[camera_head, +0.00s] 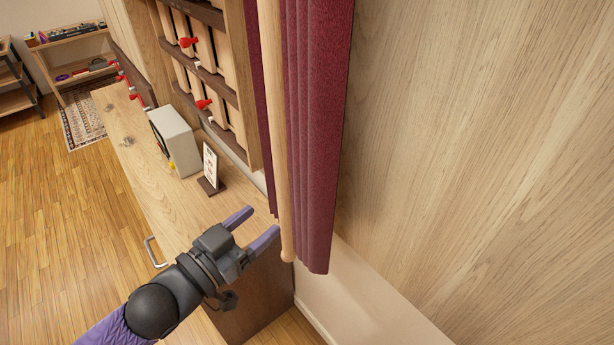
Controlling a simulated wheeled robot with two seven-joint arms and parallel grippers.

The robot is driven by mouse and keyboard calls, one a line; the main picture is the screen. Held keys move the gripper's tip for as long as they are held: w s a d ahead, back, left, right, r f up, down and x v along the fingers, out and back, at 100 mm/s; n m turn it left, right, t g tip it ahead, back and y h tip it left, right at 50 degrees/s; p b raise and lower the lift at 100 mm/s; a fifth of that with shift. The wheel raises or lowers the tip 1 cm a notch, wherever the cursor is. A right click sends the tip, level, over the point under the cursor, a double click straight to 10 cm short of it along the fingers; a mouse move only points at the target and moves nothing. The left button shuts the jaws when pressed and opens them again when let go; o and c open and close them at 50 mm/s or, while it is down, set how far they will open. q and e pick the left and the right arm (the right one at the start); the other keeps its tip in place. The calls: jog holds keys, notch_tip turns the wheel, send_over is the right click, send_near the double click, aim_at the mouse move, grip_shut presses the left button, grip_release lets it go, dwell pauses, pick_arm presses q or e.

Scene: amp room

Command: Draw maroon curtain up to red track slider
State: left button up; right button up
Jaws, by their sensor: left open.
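The maroon curtain (320,140) hangs in folds at the upper middle, gathered into a narrow strip. A long pale wooden rod (277,120) hangs in front of it and ends in a rounded tip below. A thin strip of maroon cloth also shows left of the rod. My left gripper (262,221) is open and empty, its purple fingers pointing up and right toward the lower part of the rod. The fingertips appear close to the rod; I cannot tell whether they touch it. The curtain's top, the track and its red slider are out of view. My right gripper is not in view.
A wooden counter (135,150) runs along the left, bearing a grey box-shaped device (174,140) and a small sign on a stand (209,168). A wall rack (215,75) with red-tipped items stands behind it. A wood-panelled wall (480,150) fills the right. Open floor lies left.

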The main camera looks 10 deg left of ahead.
aim_at(279, 205)
pick_arm(q)
jog(key=x, duration=0.8)
jog(key=shift+w+p, duration=0.3)
jog(key=shift+p, duration=0.05)
jog(key=shift+f, duration=0.1)
grip_shut()
dwell(0.8)
